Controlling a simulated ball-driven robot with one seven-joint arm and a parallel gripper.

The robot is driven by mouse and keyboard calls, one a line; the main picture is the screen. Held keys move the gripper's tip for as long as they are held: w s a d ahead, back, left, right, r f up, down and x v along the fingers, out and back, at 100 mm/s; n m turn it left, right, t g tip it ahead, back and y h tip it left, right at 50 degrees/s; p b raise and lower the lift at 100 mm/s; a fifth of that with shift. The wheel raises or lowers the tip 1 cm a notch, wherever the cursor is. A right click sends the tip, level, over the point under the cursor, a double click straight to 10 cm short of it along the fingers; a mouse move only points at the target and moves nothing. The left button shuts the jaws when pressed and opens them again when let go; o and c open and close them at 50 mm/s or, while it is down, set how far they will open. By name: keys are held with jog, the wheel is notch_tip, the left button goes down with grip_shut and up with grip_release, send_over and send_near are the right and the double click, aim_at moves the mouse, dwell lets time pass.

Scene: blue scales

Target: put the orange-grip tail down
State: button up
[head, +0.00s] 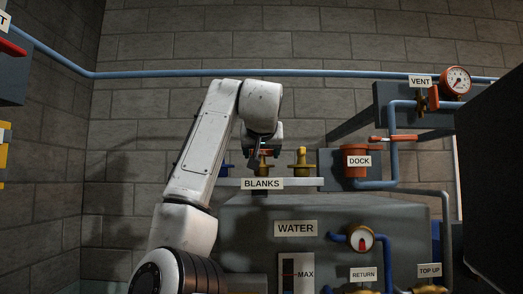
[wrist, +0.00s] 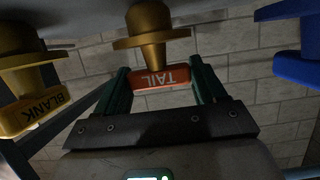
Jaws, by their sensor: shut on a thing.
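The tail is a brass fitting (wrist: 150,35) with an orange grip (wrist: 162,77) lettered TAIL, upside down in the wrist view. My gripper (wrist: 163,82) has its two green fingers on either side of the orange grip, shut on it. In the head view my gripper (head: 262,146) points down over the white shelf labelled BLANKS (head: 211,182), with the tail (head: 262,164) below it, partly hidden by the jaws. The tail is between the blue and yellow blanks. I cannot tell whether its lower end touches the shelf.
A yellow blank (head: 302,161) stands on the shelf to the right and a blue blank (head: 228,170) to the left, both close by. The orange dock (head: 356,166) is farther right. A grey water tank (head: 380,220) is below the shelf.

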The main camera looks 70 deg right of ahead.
jog(key=o, duration=1.3)
jog(key=shift+f, duration=0.15)
jog(key=shift+a+r, duration=0.1)
jog(key=shift+r, duration=0.1)
jog(key=b+v, duration=0.3)
jog(key=v, duration=0.9)
jog(key=shift+s, duration=0.1)
